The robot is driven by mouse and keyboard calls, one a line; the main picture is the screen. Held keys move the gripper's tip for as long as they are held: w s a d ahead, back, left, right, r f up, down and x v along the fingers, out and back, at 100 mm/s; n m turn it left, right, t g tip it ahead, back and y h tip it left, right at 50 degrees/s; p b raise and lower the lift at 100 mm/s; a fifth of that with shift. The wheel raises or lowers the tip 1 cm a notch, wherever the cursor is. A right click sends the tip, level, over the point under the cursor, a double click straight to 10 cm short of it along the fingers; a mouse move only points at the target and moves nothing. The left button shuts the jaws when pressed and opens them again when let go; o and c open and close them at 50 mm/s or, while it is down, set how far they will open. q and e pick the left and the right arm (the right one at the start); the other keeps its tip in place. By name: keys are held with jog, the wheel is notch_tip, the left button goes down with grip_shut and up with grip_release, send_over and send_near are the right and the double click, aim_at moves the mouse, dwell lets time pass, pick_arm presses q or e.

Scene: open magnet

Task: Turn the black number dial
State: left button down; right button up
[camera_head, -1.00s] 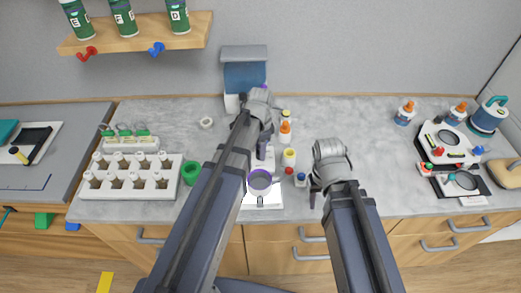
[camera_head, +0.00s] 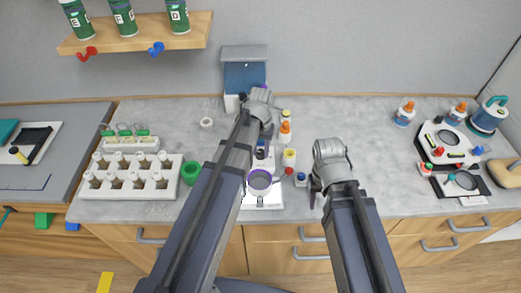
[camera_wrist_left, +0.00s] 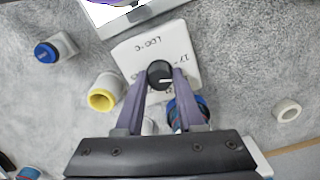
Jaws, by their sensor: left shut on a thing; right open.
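The black number dial (camera_wrist_left: 160,74) is a round knob with a pale mark on a white panel (camera_wrist_left: 140,48) with faint writing, in the left wrist view. My left gripper (camera_wrist_left: 162,76) has its two purple-grey fingers closed against either side of the dial. In the head view my left gripper (camera_head: 262,150) is partly covered by its own arm, and the dial is hidden there. The white base (camera_head: 268,200) of the device shows beside a purple-rimmed round part (camera_head: 259,181). My right gripper (camera_head: 316,193) is open and empty over the counter, right of the device.
Small bottles with yellow (camera_head: 289,157) and blue caps (camera_head: 301,179) stand close to the right of the left gripper. A green cup (camera_head: 190,172) and a white vial rack (camera_head: 132,181) are at left.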

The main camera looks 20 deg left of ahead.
aim_at(261, 152)
pick_arm(q)
jog(key=n, duration=0.5)
jog(key=shift+n, duration=0.3)
dwell(0.5)
jog(key=c, duration=0.5)
grip_release()
notch_tip(261, 152, up, 8)
jog(key=p, duration=0.8)
jog(key=shift+f, duration=0.1)
pick_arm(e)
notch_tip(261, 152, up, 8)
jog(key=shift+f, duration=0.1)
